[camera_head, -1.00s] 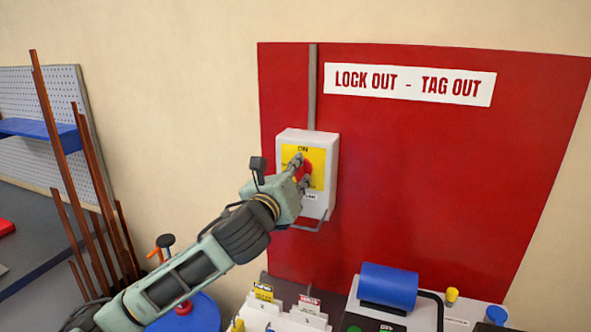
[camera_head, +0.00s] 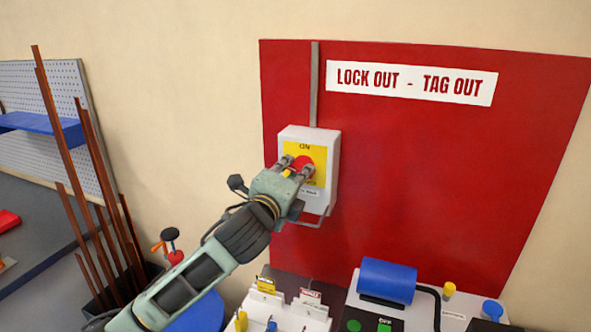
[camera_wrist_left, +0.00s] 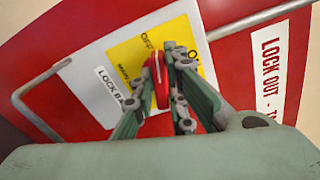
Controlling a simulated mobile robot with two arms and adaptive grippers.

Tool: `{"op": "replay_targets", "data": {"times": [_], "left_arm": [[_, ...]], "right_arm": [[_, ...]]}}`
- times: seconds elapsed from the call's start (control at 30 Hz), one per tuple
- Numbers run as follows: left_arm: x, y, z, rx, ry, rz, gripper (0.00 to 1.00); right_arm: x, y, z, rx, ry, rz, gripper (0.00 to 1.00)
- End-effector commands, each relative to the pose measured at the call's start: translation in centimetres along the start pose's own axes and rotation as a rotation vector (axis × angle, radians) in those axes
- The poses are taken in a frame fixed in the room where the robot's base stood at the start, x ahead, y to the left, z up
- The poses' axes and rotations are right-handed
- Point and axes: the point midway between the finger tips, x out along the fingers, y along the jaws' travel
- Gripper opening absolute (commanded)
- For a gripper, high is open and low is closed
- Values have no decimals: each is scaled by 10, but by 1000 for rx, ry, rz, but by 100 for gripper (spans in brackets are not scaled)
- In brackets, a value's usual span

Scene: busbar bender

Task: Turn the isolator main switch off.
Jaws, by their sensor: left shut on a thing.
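The isolator main switch (camera_head: 326,165) is a pale grey box on the red board. It has a yellow plate marked ON at the top and a red rotary handle (camera_head: 308,160). My left gripper (camera_head: 297,165) is at the front of the switch, its fingers side by side and shut on the red handle. In the left wrist view the handle (camera_wrist_left: 160,85) stands between the fingers, over the yellow plate (camera_wrist_left: 126,52) with OFF visible. The fingers hide part of the handle and plate, so its exact pointing is hard to tell. My right gripper is not in view.
A metal loop (camera_head: 310,224) projects under the box, close to my left wrist. Below are a white tag holder (camera_head: 272,303), a blue cylinder (camera_head: 387,278) and several buttons. Copper bars (camera_head: 62,150) stand at left. The red board (camera_head: 440,180) is clear on the right.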

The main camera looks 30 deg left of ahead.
Motion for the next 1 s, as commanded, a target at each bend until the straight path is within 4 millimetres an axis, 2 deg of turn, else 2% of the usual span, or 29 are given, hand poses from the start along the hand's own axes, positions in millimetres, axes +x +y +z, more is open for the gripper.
{"op": "replay_targets", "data": {"times": [0.4, 1.0], "left_arm": [[0, 3, 0, -246, -1, 3, 0], [0, 3, 0, -303, -1, 3, 0]], "right_arm": [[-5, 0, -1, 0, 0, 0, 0], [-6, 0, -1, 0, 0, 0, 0]]}}
